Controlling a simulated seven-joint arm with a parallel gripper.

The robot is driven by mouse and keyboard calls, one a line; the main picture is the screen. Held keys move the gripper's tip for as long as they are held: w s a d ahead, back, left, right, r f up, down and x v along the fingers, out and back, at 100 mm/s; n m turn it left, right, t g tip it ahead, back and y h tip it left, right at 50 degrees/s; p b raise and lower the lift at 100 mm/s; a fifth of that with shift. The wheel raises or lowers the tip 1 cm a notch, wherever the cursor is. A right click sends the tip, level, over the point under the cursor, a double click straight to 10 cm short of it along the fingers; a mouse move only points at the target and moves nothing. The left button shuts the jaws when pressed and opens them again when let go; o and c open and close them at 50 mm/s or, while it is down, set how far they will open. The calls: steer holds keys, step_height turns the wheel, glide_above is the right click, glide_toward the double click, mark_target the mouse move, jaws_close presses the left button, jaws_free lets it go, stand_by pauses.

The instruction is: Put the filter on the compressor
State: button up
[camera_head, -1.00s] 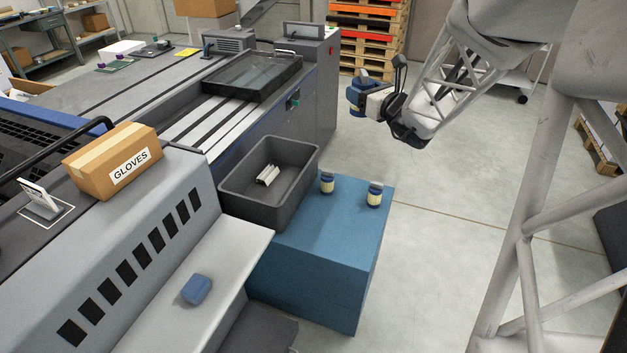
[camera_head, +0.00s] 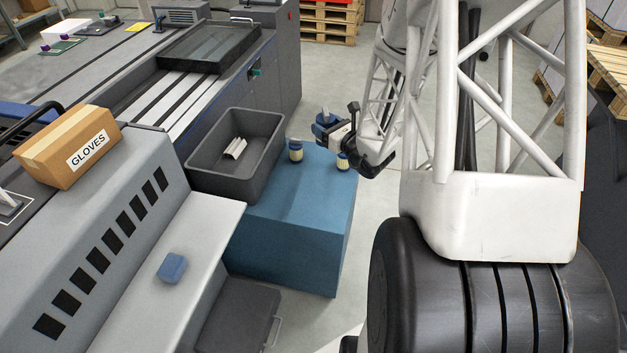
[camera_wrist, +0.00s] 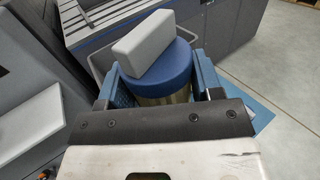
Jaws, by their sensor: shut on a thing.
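My gripper (camera_head: 327,128) is shut on a blue-capped canister (camera_wrist: 172,66) with a pale grey block on top and a yellowish metallic body. In the wrist view, my blue fingers stand on both sides of it. In the head view, the held canister (camera_head: 322,117) is near the back right of a blue box-like stand (camera_head: 290,220). Two small canisters with pale bands stand on the stand, a left one (camera_head: 295,151) and a right one (camera_head: 342,161) partly hidden near my gripper. I cannot tell which thing is the filter or the compressor.
A dark grey bin (camera_head: 205,168) with pale pieces inside is left of the canisters. A blue block (camera_head: 172,267) lies on a light ledge (camera_head: 205,225). A gloves box (camera_head: 68,146) is farther left. The stand's front top is clear.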

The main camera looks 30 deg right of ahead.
step_height(320, 180, down, 23)
stand_by(0.5)
steer(key=shift+w, duration=0.1)
glide_above(317, 170)
steer(key=shift+f, duration=0.75)
stand_by(0.3)
steer(key=shift+f, duration=1.75)
steer(key=o, duration=1)
steer(key=shift+f, duration=0.1)
steer(key=shift+c, duration=0.2)
